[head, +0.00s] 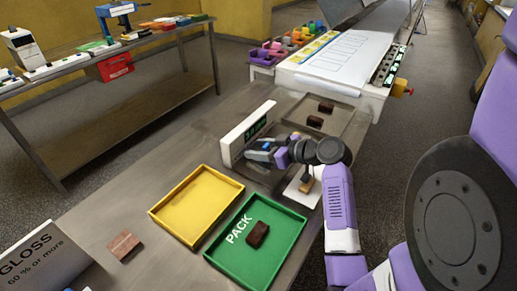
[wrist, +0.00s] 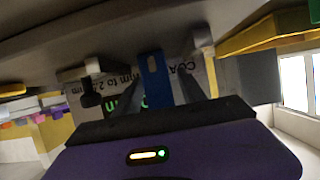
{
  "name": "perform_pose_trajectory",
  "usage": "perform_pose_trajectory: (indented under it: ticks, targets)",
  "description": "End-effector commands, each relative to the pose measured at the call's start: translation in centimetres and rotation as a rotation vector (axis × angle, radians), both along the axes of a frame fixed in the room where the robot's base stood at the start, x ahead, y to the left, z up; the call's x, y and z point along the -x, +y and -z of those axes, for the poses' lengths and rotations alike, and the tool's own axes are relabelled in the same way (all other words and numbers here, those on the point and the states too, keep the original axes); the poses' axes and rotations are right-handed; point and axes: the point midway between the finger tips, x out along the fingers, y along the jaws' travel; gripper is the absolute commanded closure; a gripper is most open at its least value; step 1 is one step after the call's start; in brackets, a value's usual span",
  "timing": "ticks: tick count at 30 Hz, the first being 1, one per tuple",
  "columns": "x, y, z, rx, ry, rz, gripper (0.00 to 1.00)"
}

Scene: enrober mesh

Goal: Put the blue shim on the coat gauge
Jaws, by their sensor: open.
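The coat gauge (head: 246,133) is a white upright panel with a dark green-lit display, standing on the steel table. In the wrist view its lettered face (wrist: 188,76) appears upside down behind my fingers. The blue shim (wrist: 153,72) is a flat blue strip with a small hole, seen between my two fingers in front of that face. A small bit of blue (head: 267,146) shows at my fingers in the head view. My gripper (head: 257,151) is open, close to the gauge's front. Whether the shim touches the gauge or a finger I cannot tell.
A yellow tray (head: 156,211) and a green PACK tray (head: 297,215) with a brown piece (head: 257,234) lie in front. A white pad (head: 291,190) sits under my wrist. Another brown piece (head: 124,246) lies on the bare table at left. A dark tray (head: 345,116) holds chocolates behind.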

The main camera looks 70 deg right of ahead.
Motion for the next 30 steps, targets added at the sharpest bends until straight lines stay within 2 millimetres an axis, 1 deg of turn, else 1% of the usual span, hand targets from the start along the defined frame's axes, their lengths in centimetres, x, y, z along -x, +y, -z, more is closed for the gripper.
perform_pose_trajectory:
  ticks: [4, 5, 8, 15, 21, 25, 30]
  targets:
    - [0.1, 0.0, -0.6, 0.000, 0.000, 0.001, 0.52]
    - [0.4, 0.0, -0.5, 0.001, -0.001, 0.002, 0.52]
    - [1.9, 0.3, -1.0, 0.002, -0.001, 0.004, 0.52]
    - [6.4, 1.4, -2.9, 0.001, -0.001, 0.005, 0.52]
    - [9.3, 2.2, -4.3, 0.001, -0.001, 0.003, 0.52]
    - [10.4, 2.4, -4.8, 0.001, -0.001, 0.002, 0.52]
    - [10.8, 2.6, -4.9, 0.000, 0.000, 0.000, 0.52]
